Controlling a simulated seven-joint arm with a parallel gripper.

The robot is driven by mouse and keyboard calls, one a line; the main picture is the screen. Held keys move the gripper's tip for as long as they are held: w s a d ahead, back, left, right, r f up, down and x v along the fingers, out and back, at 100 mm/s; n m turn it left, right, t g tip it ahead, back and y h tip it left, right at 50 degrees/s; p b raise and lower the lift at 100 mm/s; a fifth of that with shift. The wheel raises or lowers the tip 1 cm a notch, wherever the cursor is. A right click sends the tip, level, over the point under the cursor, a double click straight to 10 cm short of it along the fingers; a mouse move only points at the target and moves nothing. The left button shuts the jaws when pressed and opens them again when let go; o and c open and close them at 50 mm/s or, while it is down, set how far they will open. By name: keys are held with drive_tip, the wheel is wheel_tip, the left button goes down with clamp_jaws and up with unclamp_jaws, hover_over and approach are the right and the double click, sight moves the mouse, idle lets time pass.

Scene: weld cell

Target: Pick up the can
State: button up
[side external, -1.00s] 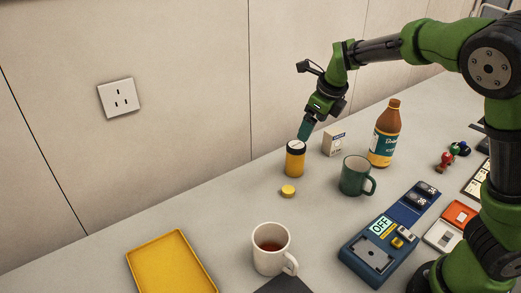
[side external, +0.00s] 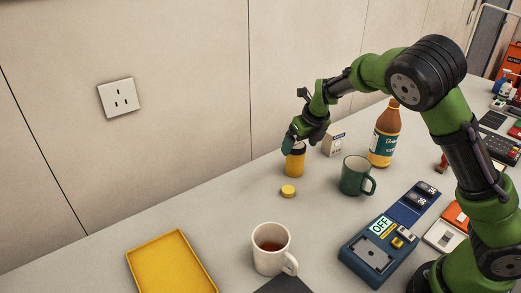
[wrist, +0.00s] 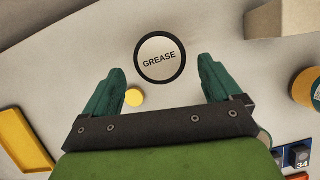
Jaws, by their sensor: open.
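The can is a yellow cylinder (side external: 294,165) standing upright on the table. In the wrist view its round lid (wrist: 160,57) shows a black rim and the word GREASE. My gripper (side external: 291,146) is at the can's top in the side view and covers most of the lid there. In the wrist view my gripper (wrist: 160,78) has its two green fingers spread wide, with the lid a little beyond and between their tips. Nothing is held. Whether a finger touches the can cannot be told.
A small yellow disc (side external: 288,191) lies in front of the can. A white carton (side external: 334,142), a brown bottle (side external: 384,135) and a green mug (side external: 354,177) stand to the right. A tea cup (side external: 270,250) and yellow tray (side external: 172,265) are nearer, with bare table between.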

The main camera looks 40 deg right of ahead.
sight(295, 159)
drive_tip(key=shift+x, duration=2.7)
drive_tip(key=shift+w+d+r, duration=0.1)
drive_tip(key=c, duration=1.3)
